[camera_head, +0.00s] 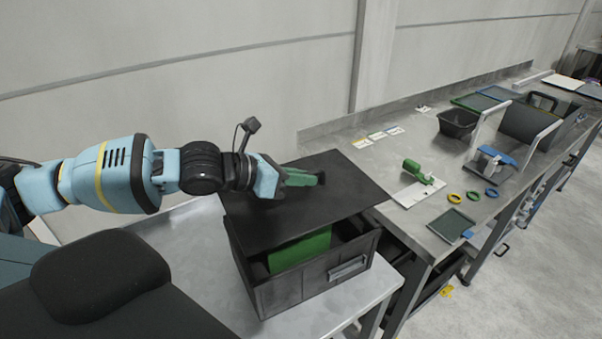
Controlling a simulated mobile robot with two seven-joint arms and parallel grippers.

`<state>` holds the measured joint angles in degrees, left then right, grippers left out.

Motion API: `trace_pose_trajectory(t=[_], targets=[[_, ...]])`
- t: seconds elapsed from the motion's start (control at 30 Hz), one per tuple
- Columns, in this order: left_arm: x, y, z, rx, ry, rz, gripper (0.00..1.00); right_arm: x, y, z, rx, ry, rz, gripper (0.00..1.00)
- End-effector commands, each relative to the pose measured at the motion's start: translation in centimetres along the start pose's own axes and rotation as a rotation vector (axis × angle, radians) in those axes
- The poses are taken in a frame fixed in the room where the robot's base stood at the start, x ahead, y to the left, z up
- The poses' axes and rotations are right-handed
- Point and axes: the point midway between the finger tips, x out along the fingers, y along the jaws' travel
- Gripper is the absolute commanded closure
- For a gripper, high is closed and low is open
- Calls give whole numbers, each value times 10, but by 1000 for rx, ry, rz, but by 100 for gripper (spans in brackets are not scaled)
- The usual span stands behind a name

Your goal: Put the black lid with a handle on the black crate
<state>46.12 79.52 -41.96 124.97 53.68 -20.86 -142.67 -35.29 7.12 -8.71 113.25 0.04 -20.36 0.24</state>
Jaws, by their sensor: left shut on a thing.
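The black lid (345,182) is a flat dark panel over the back of the black crate (280,293). It is offset from the rim, leaving the crate's front part uncovered; I cannot tell whether it touches the rim. My left gripper (300,178), with green fingers, is shut at the lid's upper face, where the handle is hidden by the fingers. The crate stands on a grey metal table and has a grey label holder on its front. A green item (300,250) shows inside the crate. My right gripper is not in view.
The metal table (190,240) has free room left of the crate. A workbench (355,180) at right holds a green object (414,170) on a white board, several coloured rings, a small black bin (458,123) and a rack. A wall runs behind.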

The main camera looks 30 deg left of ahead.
Motion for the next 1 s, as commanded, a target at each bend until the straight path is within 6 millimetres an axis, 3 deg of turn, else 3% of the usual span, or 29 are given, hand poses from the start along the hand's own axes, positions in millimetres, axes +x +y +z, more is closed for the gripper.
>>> trace_pose_trajectory(t=[0.2, 1.0], targets=[[7, 3, -17, -3, 5, -1, 100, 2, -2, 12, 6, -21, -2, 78], [27, 14, -65, -2, 2, -1, 100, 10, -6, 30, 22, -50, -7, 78]])
